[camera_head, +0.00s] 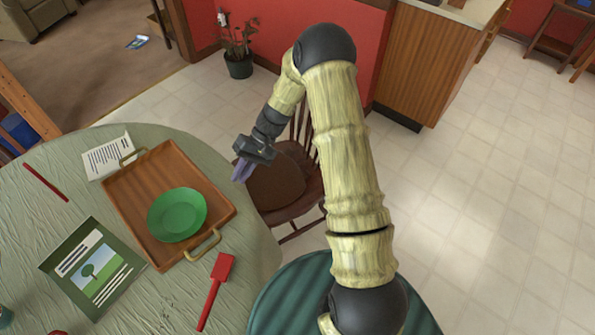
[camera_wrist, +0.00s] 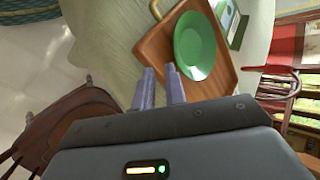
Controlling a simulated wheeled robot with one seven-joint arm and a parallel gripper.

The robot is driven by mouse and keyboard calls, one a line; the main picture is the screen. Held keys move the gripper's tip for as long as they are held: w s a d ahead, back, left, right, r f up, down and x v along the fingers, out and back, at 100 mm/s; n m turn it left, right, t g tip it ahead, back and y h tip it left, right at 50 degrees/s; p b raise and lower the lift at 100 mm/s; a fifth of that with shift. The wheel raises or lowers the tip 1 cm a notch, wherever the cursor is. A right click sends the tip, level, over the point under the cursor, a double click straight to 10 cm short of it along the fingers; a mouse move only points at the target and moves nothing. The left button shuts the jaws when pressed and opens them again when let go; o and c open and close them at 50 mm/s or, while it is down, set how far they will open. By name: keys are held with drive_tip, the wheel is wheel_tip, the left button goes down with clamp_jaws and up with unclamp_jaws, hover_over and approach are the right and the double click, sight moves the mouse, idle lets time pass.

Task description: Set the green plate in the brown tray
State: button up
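The green plate (camera_head: 177,214) lies inside the brown tray (camera_head: 138,184), toward the tray's near right part. The tray rests on the round table and has a brass handle at each end. My gripper (camera_head: 243,171) is off the tray's right side, near the table edge, apart from the plate. In the wrist view, my gripper's two fingers (camera_wrist: 160,88) are parted with nothing between them. The plate (camera_wrist: 194,45) and the tray (camera_wrist: 152,45) show beyond the fingertips there.
On the table (camera_head: 165,304) lie a red spatula-like tool (camera_head: 215,290), a green picture book (camera_head: 93,268), a paper sheet (camera_head: 107,157) and a red stick (camera_head: 46,182). A wooden chair (camera_head: 305,170) stands beside the table, under my gripper.

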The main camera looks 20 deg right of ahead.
drive_tip(key=s+d+r+t+h, duration=0.6)
drive_tip(key=s+d+r+h, duration=0.2)
drive_tip(key=s+d+r, duration=0.4)
drive_tip(key=s+r, duration=0.3)
drive_tip(key=s, duration=0.1)
drive_tip(key=shift+r+m, duration=0.3)
